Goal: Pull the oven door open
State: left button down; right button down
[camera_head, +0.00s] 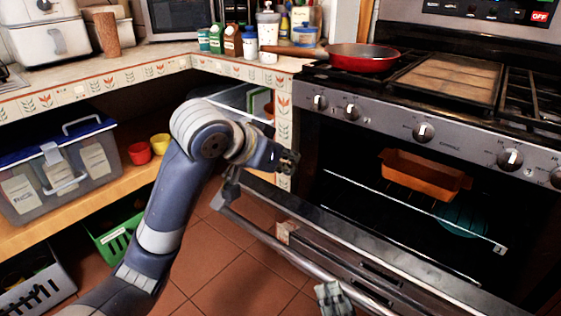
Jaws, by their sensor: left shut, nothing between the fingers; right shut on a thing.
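The oven door (350,250) hangs tilted partway down, and the dark oven cavity (350,165) shows behind it. Its long metal handle (270,240) runs along the door's outer side. My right gripper (334,297) is at the bottom edge, shut on the handle; only a small part of it shows. My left gripper (287,160) is shut and empty, above the door's left end and in front of the oven's left side. It appears apart from the door. The oven (380,112) stands at the right.
An orange baking dish (425,173) and a teal dish (463,218) are inside the oven near a rack (400,203). A red pan (364,57) sits on the stovetop. Shelves with a lidded bin (62,170) stand at the left. The tiled floor (235,275) between is clear.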

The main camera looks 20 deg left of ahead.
aim_at(289, 193)
pick_arm(q)
jog(key=f, duration=0.1)
jog(key=w+f, duration=0.1)
jog(key=f, duration=0.1)
jog(key=w+f, duration=0.1)
jog(key=shift+d+f, duration=0.3)
jog(key=shift+f, duration=0.1)
jog(key=shift+s+a+f, duration=0.15)
jog(key=shift+s+f, duration=0.2)
jog(key=shift+s, duration=0.2)
pick_arm(e)
jog(key=shift+s+a+r, duration=0.1)
jog(key=shift+s+r, duration=0.05)
jog(key=shift+r, duration=0.2)
